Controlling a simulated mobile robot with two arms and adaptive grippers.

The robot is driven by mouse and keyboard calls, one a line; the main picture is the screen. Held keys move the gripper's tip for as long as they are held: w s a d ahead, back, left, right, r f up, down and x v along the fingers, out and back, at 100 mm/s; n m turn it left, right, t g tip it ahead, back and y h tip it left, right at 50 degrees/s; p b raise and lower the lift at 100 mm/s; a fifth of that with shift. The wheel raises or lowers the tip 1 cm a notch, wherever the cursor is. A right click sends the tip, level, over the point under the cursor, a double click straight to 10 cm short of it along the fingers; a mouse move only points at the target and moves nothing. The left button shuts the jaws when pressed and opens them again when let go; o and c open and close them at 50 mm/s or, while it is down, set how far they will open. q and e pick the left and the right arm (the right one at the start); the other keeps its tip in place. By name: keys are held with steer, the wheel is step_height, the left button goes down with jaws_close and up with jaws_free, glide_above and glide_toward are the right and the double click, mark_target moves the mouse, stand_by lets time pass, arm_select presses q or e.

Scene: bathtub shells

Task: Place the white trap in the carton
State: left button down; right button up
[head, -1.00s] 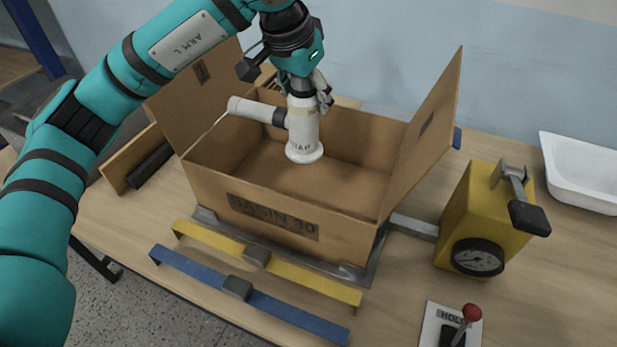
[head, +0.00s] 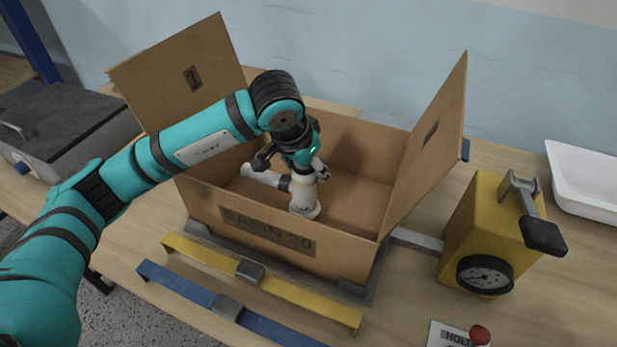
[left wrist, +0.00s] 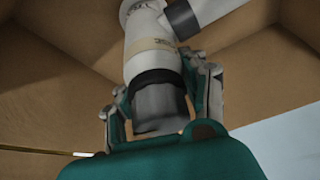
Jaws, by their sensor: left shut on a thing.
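The white trap (head: 304,196) is inside the open carton (head: 345,228), upright, with its side pipe pointing left. Its wide foot is low in the carton, near the front wall; I cannot tell whether it touches the floor. My left gripper (head: 307,171) is shut on the upper end of the trap. In the left wrist view the two fingers of the gripper (left wrist: 162,97) flank the dark collar of the trap (left wrist: 152,62), with the brown carton walls around it. My right gripper is not in view.
Carton flaps stand up at the left (head: 185,72) and right (head: 432,145). A yellow box with a gauge (head: 485,235) stands to the right. Yellow (head: 300,293) and blue (head: 265,325) straps lie in front. A white basin (head: 588,185) is at the far right.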

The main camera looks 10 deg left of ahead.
arm_select(q)
step_height(320, 180, down, 3)
steer(key=shift+f, duration=0.1)
steer(key=shift+f, duration=0.15)
steer(key=c, duration=0.7)
jaws_free()
steer(key=shift+o, duration=0.2)
